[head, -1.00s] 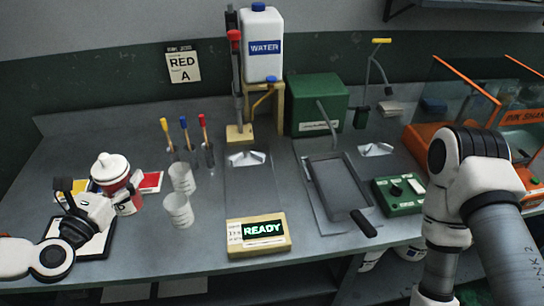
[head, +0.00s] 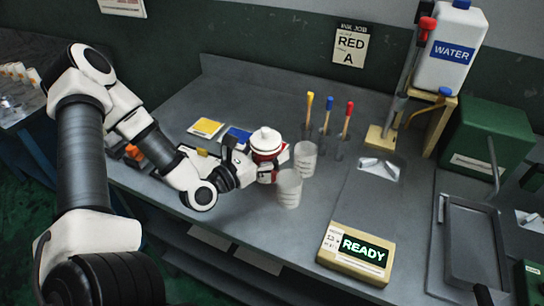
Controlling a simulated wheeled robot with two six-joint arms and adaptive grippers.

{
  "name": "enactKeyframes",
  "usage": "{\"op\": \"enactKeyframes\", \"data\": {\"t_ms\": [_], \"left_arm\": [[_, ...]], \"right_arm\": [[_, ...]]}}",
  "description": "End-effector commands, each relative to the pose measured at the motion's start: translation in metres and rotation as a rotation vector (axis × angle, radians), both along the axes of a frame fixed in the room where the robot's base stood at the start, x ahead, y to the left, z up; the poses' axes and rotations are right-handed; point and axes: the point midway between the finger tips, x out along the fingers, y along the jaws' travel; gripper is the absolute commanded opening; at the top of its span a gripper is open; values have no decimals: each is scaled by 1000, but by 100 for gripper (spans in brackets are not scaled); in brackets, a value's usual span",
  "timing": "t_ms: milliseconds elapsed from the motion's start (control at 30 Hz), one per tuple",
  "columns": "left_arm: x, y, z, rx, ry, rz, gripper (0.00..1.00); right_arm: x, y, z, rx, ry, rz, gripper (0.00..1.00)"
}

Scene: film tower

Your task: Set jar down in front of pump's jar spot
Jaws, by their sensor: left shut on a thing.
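The jar (head: 266,143) is red with a white domed lid and stands upright in the middle of the head view. My left gripper (head: 262,174) is shut on its lower part, which the gripper partly hides. I cannot tell whether the jar's bottom touches the table. A device with a red-topped upright rod (head: 427,28) and a wooden base (head: 380,137), possibly the pump, stands at the back right, well apart from the jar. No jar spot can be made out clearly. My right gripper is out of view.
Two clear cups (head: 305,158) (head: 289,187) stand close to the jar's right. Yellow (head: 206,127) and blue (head: 238,135) cards lie to its left. Brushes (head: 327,118) stand behind the cups. A READY display box (head: 357,253) sits at the front edge. The back left of the table is clear.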

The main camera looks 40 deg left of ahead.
Motion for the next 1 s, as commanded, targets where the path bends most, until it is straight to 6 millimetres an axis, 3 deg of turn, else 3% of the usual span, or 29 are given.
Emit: {"op": "enactKeyframes", "data": {"t_ms": [33, 433, 467, 867, 1000], "left_arm": [[0, -1, -9, 3, 1, -3, 18], [0, 0, -12, -1, -4, -1, 18], [0, 0, -11, 0, -2, -1, 83], [0, 0, -5, 0, -1, -1, 83], [-15, 4, -6, -6, 2, 5, 83]], "right_arm": [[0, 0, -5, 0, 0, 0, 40], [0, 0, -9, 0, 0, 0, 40], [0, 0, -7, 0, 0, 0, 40], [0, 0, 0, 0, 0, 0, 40], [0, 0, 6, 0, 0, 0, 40]]}}
